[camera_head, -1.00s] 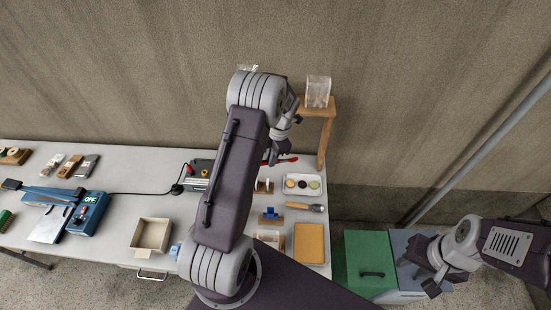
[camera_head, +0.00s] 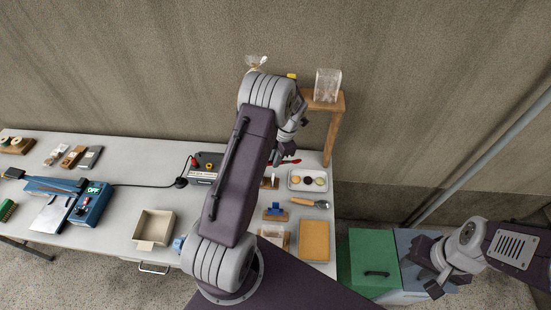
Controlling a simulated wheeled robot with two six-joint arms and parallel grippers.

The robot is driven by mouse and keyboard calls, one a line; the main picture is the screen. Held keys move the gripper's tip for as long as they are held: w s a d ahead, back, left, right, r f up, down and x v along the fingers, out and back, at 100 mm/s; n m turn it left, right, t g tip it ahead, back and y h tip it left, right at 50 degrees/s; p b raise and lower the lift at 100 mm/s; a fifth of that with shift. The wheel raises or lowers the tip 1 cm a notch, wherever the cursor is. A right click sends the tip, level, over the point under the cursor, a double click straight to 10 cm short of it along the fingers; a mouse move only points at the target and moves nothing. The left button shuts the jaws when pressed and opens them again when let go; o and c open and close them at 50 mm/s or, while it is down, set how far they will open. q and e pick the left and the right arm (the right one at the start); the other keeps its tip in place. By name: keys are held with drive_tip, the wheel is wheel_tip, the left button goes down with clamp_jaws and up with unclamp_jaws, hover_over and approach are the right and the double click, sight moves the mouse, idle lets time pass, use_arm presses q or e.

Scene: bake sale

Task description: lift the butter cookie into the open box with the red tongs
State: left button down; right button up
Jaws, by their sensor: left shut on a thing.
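The red tongs (camera_head: 290,162) show in part beside my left gripper (camera_head: 279,154), which is shut on them; the arm hides much of the grip. A white tray (camera_head: 292,188) just to the right holds a row of three round cookies: a pale one (camera_head: 296,180), a dark one (camera_head: 308,181) and a yellowish one (camera_head: 320,182). I cannot tell for sure which pale one is the butter cookie. The open box (camera_head: 168,218), tan and empty, stands near the table's front edge, left of my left arm. My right gripper (camera_head: 430,269) is open and empty, beyond the table's right end.
A wooden stand (camera_head: 332,135) with a clear container (camera_head: 327,85) rises behind the tray. A brush (camera_head: 321,204), a blue item (camera_head: 275,211) and a tan board (camera_head: 314,240) lie in front. A blue sealer (camera_head: 92,207) is at left. Table between sealer and box is clear.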

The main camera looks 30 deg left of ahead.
use_arm(q)
drive_tip(key=c, duration=1.6)
unclamp_jaws()
drive_tip(key=shift+o, duration=0.2)
